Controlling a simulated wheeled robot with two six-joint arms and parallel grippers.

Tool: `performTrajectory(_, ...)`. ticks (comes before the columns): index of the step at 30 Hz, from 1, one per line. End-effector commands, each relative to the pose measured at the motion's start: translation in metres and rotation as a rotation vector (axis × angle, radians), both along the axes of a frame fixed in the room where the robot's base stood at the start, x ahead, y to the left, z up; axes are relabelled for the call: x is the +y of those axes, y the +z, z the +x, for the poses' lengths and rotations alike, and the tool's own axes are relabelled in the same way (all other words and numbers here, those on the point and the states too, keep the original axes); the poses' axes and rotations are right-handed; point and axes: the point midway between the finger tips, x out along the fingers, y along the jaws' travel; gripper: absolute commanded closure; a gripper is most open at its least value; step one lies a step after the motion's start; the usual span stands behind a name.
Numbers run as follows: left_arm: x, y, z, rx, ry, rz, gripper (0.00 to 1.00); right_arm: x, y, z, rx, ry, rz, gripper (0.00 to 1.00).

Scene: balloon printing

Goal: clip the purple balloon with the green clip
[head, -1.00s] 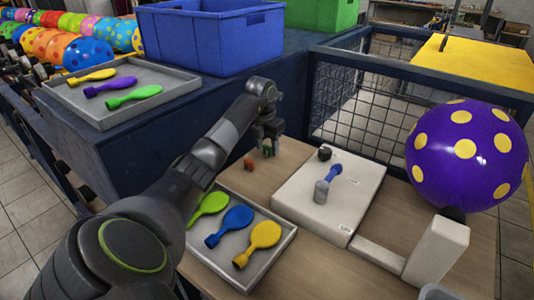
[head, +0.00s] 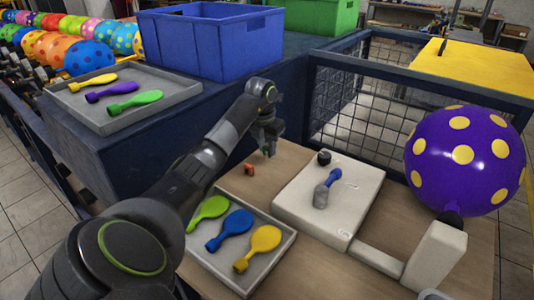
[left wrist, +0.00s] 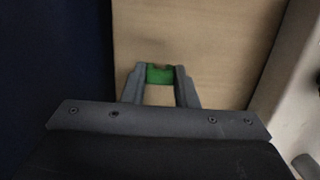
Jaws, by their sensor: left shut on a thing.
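The purple balloon (head: 440,165) with yellow dots is inflated, at the right of the head view. Its neck sits at a dark nozzle by the top of the white upright block (head: 437,257). The green clip (left wrist: 159,74) lies between the two fingertips of my left gripper (left wrist: 160,80) in the left wrist view. In the head view, my left gripper (head: 267,147) is at the back edge of the wooden table, left of the white box, well apart from the balloon. It is shut on the green clip, which is mostly hidden there.
A small orange-red clip (head: 249,168) lies on the table nearby. A grey tray (head: 278,262) holds flat balloons. A mesh fence (head: 350,100) stands behind the table.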

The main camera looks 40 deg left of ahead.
Motion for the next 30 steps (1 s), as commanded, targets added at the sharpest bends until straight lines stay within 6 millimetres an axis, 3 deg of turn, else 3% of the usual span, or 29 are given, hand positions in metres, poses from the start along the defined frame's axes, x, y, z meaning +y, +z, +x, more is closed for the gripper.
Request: performTrajectory(30,0.000,0.065,0.000,-0.001,0.000,0.000,0.89,0.000,0.048,-0.002,0.003,0.000,-0.001,0.49)
